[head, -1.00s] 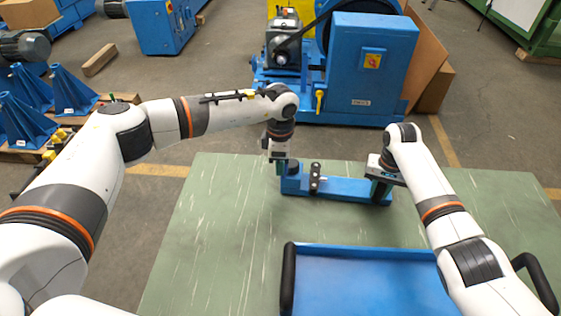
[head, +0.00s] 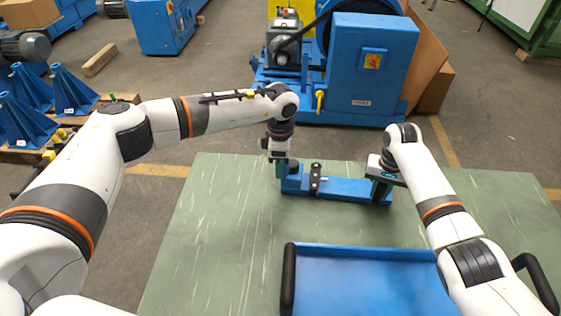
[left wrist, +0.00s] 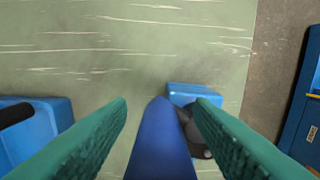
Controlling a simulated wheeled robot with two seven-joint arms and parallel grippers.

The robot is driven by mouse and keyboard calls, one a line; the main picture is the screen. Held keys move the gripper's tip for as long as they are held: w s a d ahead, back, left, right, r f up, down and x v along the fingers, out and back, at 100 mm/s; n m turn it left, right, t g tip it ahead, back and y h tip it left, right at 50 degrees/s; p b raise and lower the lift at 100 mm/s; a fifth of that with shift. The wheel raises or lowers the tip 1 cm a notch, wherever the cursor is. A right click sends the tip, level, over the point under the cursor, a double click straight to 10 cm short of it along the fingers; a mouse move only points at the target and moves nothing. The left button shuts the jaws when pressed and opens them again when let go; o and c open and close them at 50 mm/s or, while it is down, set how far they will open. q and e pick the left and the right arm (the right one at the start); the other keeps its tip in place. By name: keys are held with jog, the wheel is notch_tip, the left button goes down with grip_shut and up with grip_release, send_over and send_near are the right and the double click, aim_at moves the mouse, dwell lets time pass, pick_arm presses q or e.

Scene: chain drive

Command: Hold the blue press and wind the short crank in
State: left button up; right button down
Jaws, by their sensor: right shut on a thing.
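The blue press (head: 345,188) lies along the green table, a long low body with a raised left end. A black round part (head: 294,167) stands on that end. A short black crank (head: 315,180) shows across the body, right of the raised end. My right gripper (head: 381,187) is shut on the press's right end. My left gripper (head: 281,172) points down by the raised left end. In the left wrist view its green fingers (left wrist: 162,105) are apart, with a dark blue piece (left wrist: 160,145) between them and gaps at the tips. Whether they touch it lower down is unclear.
A blue tray (head: 360,252) with black handles stands at the table's front. The green table (head: 225,225) is clear left of the press. A blue machine (head: 370,65) stands on the floor behind the table.

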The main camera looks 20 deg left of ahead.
pick_arm(q)
notch_tip(320, 180, up, 12)
jog(key=shift+f, duration=0.1)
dwell(0.6)
